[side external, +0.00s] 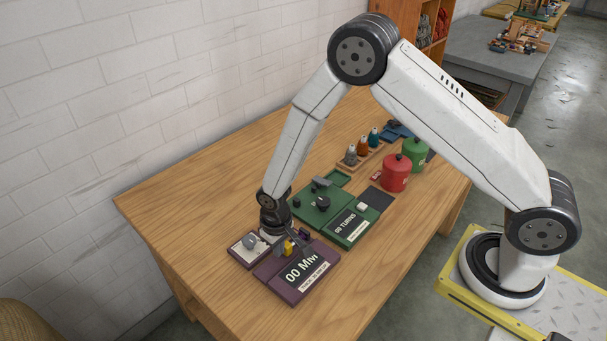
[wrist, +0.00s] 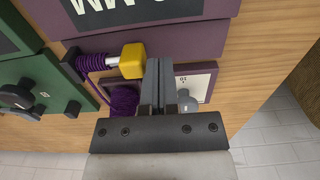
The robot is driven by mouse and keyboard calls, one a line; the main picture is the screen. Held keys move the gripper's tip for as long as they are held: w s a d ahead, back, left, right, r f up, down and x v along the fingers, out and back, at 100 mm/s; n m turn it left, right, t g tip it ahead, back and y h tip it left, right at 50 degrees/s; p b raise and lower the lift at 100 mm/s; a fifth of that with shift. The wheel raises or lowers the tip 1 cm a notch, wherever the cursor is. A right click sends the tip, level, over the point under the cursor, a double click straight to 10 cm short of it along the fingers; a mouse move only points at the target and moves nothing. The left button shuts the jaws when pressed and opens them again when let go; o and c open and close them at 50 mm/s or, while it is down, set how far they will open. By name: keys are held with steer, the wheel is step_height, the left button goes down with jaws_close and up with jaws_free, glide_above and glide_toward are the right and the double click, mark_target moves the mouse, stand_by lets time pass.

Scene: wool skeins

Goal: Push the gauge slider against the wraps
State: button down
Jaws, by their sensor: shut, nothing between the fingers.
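The purple gauge (wrist: 185,40) stands at the table's near end; its display (side external: 302,268) reads "00 MM" in the side view. In the wrist view, purple wool wraps (wrist: 92,63) sit on its rod. The yellow slider (wrist: 132,61) is on the rod to their right, with a short bare metal stretch (wrist: 112,61) between them. My gripper (wrist: 166,64) is shut and empty, pointing down just right of the slider. I cannot tell whether it touches the slider. In the side view the slider is small and partly hidden by my gripper (side external: 285,242).
A purple skein (wrist: 122,101) lies beside the rod. A pale panel with a grey knob (wrist: 187,102) is close beside my fingers. The green turns counter (side external: 350,228), red canister (side external: 396,174) and green canister (side external: 415,152) stand farther along.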

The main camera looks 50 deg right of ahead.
mark_target(288, 243)
steer(key=shift+d, duration=0.15)
steer(key=shift+d, duration=1.5)
steer(key=shift+a, duration=0.2)
steer(key=shift+r, duration=0.15)
steer(key=shift+r, duration=3.8)
steer(key=shift+r, duration=0.1)
